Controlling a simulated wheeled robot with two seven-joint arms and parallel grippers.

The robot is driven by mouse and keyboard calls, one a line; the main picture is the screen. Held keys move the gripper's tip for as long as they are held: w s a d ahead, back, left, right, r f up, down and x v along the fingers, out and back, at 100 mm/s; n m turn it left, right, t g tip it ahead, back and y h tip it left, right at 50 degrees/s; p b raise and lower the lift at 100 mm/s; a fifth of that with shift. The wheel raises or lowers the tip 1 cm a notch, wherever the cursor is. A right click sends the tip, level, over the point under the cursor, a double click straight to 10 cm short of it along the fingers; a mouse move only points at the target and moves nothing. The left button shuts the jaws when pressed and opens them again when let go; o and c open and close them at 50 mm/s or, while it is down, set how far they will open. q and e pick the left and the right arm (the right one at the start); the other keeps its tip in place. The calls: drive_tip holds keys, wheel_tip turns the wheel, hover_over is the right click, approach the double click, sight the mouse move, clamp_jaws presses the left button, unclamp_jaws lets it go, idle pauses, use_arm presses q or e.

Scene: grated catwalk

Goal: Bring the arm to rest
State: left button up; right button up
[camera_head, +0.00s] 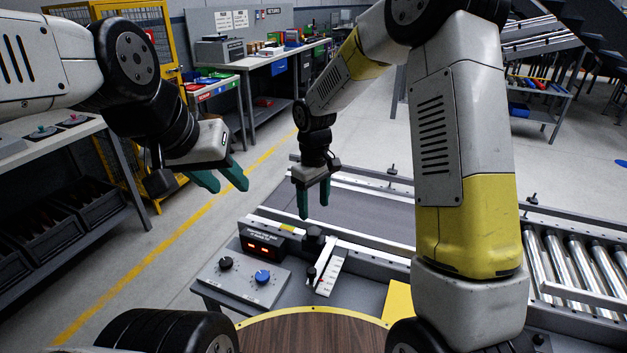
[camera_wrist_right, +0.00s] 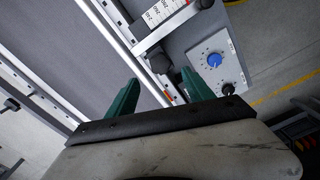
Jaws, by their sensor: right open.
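My right gripper (camera_head: 314,206) points down over the conveyor station, its two green fingers apart and nothing between them. In the right wrist view the gripper (camera_wrist_right: 160,88) is also open and empty, with the dark belt, a black knob and the scale beyond it. My left gripper (camera_head: 223,182) hangs at the left over the floor. Its green fingers are spread and empty. The control panel (camera_head: 238,283) has a blue knob (camera_head: 263,277) and a black knob (camera_head: 225,263). The blue knob also shows in the right wrist view (camera_wrist_right: 214,60).
A conveyor belt (camera_head: 372,220) with metal rails lies beyond the panel, and rollers (camera_head: 575,270) continue right. A display box (camera_head: 262,245) with red digits and a white scale (camera_head: 331,276) stand near the panel. A round wooden top (camera_head: 315,335) is in front. Open floor lies left.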

drive_tip(key=s+d+r+m+t+y, duration=0.1)
drive_tip(key=s+d+r+m, duration=0.1)
drive_tip(key=s+d+r, duration=0.45)
drive_tip(key=s+d+r+m+t, duration=0.2)
drive_tip(key=d+r, duration=0.1)
drive_tip(key=r, duration=0.6)
drive_tip(key=s+d+r+m+t, duration=0.1)
drive_tip(key=s+d+r+m, duration=0.1)
drive_tip(key=s, duration=0.4)
drive_tip(key=s+d+r+m+t+y, duration=0.1)
drive_tip(key=s+d+r+m+t, duration=0.1)
drive_tip(key=s, duration=0.4)
drive_tip(key=shift+s+d+r+m, duration=0.3)
drive_tip(key=shift+s+r, duration=0.1)
drive_tip(key=shift+r, duration=0.35)
